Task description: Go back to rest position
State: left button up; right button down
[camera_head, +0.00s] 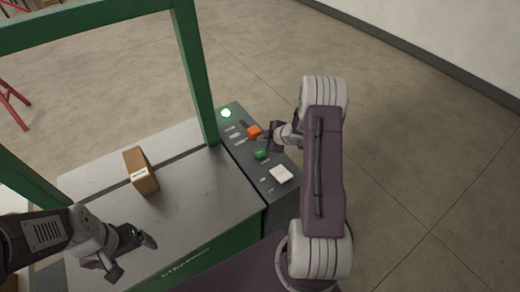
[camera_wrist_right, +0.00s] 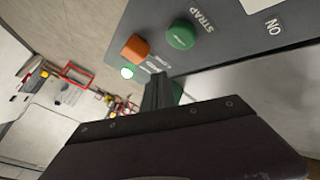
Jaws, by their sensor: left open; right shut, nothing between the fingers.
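My left gripper (camera_head: 132,257) is open and empty above the front part of the grey machine table (camera_head: 215,200) in the head view. My right gripper (camera_head: 270,141) is shut and empty. It is over the grey control panel (camera_head: 238,150), beside the orange button (camera_head: 254,132) and close to the green button (camera_head: 260,154). In the right wrist view the gripper's dark fingers (camera_wrist_right: 160,93) point toward the panel, below the orange button (camera_wrist_right: 135,48) and the green STRAP button (camera_wrist_right: 181,34). I cannot tell whether the fingers touch the panel.
A brown box (camera_head: 141,170) lies on the machine table, apart from both grippers. A green frame (camera_head: 197,75) stands over the table, between my arms. The panel also bears a lit green lamp (camera_head: 226,113) and a white switch (camera_head: 281,174). The floor at the right is clear.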

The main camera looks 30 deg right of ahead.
jog(key=shift+a, duration=0.1)
dwell(0.7)
jog(key=w+a+r+t, duration=0.1)
jog(key=a+r, duration=1.4)
jog(key=r, duration=0.1)
jog(key=s+f+m+g, duration=0.2)
jog(key=s+m+g, duration=0.1)
jog(key=s, duration=0.5)
jog(key=s+f+m+g+h, duration=0.1)
jog(key=s+f+m+g, duration=0.1)
jog(key=s+m, duration=0.3)
jog(key=s+f+m+g+h, duration=0.1)
jog(key=s+f+m+g, duration=0.2)
jog(key=s, duration=0.9)
jog(key=shift+s+a+f+m+g+b, duration=0.15)
jog(key=shift+s+a+m+g+b, duration=0.2)
jog(key=shift+m, duration=0.35)
jog(key=shift+d, duration=0.1)
